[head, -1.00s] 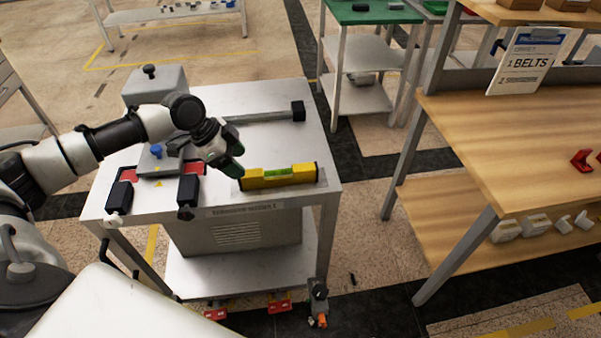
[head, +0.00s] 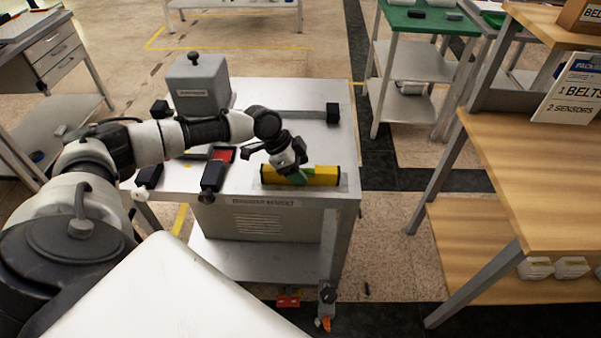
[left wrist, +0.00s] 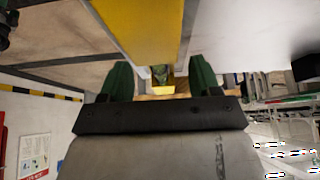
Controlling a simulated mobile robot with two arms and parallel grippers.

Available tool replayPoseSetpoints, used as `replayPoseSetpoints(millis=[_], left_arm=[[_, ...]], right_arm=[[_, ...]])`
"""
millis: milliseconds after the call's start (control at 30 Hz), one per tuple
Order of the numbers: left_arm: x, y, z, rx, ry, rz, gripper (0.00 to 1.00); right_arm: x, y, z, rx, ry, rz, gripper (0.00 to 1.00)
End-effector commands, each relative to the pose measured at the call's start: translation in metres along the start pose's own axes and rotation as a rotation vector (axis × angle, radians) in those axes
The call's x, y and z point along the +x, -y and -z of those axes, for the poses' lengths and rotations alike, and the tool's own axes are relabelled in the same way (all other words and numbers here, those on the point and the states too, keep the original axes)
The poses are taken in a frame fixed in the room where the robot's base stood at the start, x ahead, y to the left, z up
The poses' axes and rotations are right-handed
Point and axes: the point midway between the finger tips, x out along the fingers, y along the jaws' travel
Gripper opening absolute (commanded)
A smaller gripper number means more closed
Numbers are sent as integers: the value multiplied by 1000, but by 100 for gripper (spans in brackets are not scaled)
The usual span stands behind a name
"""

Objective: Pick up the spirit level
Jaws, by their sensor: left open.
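The yellow spirit level (head: 325,175) with black ends lies along the front right edge of the grey cart top (head: 240,185). My left gripper (head: 298,172) is over the middle of the level, with its green fingertips pointing down and hiding part of it. In the left wrist view the two green fingers (left wrist: 160,80) are apart, and the yellow level (left wrist: 140,28) fills the upper middle, very close to them. I cannot tell whether the level is between the fingers. My right gripper is not in view.
A grey box with a knob (head: 197,85) stands at the cart's back left. A bar with a black end block (head: 333,113) lies behind the level. Black clamp-like parts (head: 212,176) sit at the front left. A wooden bench (head: 540,180) stands to the right, across a floor gap.

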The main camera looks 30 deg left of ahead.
Motion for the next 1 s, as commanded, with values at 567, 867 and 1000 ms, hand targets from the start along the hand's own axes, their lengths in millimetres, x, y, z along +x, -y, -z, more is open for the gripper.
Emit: replayPoseSetpoints(millis=[567,867,1000], left_arm=[[23,0,0,-1,0,1,43],[22,0,0,-1,-1,1,3],[22,0,0,-1,-1,1,3]], right_arm=[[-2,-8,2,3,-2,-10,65],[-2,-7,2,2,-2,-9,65],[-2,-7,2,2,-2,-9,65]])
